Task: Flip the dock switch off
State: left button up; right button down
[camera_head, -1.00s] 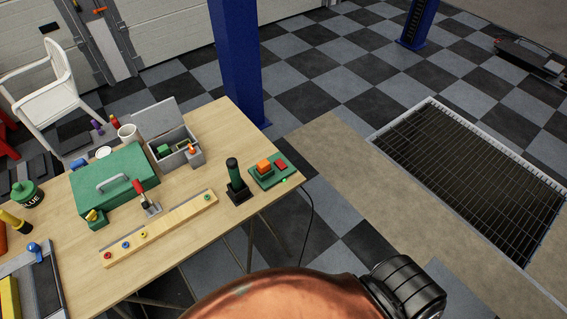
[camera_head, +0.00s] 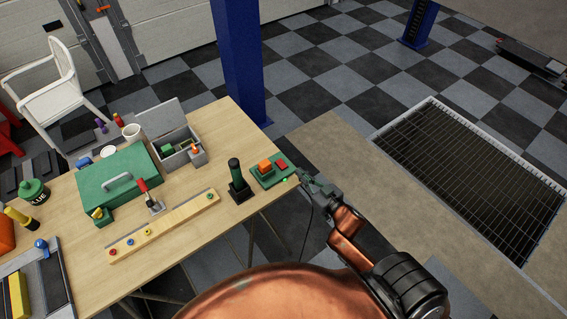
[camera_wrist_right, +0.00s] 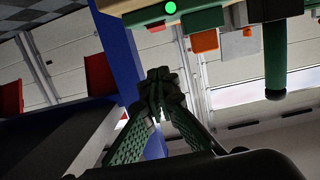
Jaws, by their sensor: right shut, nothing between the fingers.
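The dock is a green base (camera_head: 260,183) at the right end of the table, with an orange block (camera_head: 264,166) and a red piece (camera_head: 281,166) on top. I cannot tell which is the switch or its position. A small green light (camera_head: 285,180) glows on its near edge. It shows bright in the right wrist view (camera_wrist_right: 170,8), above the fingers. My right gripper (camera_head: 303,177) is shut and empty, just right of the dock and the table's edge. Its closed fingertips (camera_wrist_right: 158,80) appear below the dock in the wrist view, seemingly apart from it. My left gripper is out of view.
A dark tool with a green handle (camera_head: 236,177) stands left of the dock. A grey open box (camera_head: 180,153), a green case (camera_head: 116,182) and a wooden strip (camera_head: 165,227) lie farther left. A blue post (camera_head: 240,62) rises behind the table. A black cable hangs by the edge.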

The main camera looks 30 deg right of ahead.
send_over(283, 166)
jog(key=shift+s+d+f+y, duration=0.1)
jog(key=shift+s+f+y, duration=0.05)
jog(key=shift+s+y, duration=0.2)
notch_tip(283, 166, down, 3)
jog(key=shift+w+r, duration=0.15)
jog(key=shift+r, duration=0.05)
jog(key=shift+w+f, duration=0.1)
jog(key=shift+f, duration=0.7)
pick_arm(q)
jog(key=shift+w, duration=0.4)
